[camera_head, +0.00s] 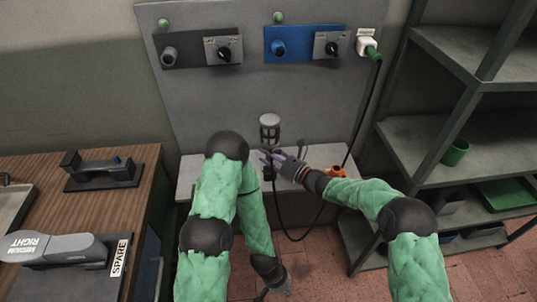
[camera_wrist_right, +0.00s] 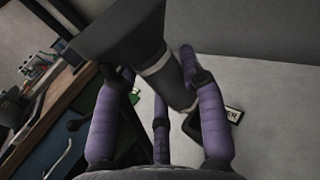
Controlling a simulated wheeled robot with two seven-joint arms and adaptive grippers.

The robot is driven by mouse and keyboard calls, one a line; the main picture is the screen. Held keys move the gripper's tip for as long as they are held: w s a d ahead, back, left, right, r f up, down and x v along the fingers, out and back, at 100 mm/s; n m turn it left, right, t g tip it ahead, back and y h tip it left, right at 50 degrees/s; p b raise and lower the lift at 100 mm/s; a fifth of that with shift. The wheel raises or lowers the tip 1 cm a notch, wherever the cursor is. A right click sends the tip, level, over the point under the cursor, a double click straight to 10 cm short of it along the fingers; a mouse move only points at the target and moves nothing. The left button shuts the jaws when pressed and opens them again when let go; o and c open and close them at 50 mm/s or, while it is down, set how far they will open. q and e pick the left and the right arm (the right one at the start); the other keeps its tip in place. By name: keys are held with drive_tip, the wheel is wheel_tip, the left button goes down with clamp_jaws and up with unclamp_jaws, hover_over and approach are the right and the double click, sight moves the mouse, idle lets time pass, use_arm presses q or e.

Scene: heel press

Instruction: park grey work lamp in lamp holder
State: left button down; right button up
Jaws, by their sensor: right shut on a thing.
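The grey work lamp (camera_head: 270,121) stands roughly upright in the head view, with a pale cap and a dark cage below it. My right gripper (camera_head: 277,163) is shut on the lamp's lower part, in front of the grey board. In the right wrist view the lamp (camera_wrist_right: 165,72) shows large and dark between the purple fingers of my right gripper (camera_wrist_right: 163,80). A dark bracket-like part beside a white label (camera_wrist_right: 233,115) may be the lamp holder; I cannot tell for sure. My left gripper (camera_head: 276,283) hangs low near the floor, away from the lamp; its jaws are unclear.
A grey ledge (camera_head: 190,178) runs under the board (camera_head: 200,100). An orange item (camera_head: 335,171) lies on the ledge at right. A dark cable hangs from the white plug (camera_head: 366,46). The wooden bench (camera_head: 130,205) is at left, the shelf rack (camera_head: 425,130) at right.

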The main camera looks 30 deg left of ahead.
drive_tip(key=shift+f+b, duration=0.55)
drive_tip(key=shift+f, duration=0.3)
drive_tip(key=shift+f+b, duration=1.15)
drive_tip(key=shift+f, duration=0.25)
idle(1.6)
drive_tip(key=o, duration=1.4)
drive_tip(key=shift+c, duration=0.2)
drive_tip(key=shift+f, duration=0.1)
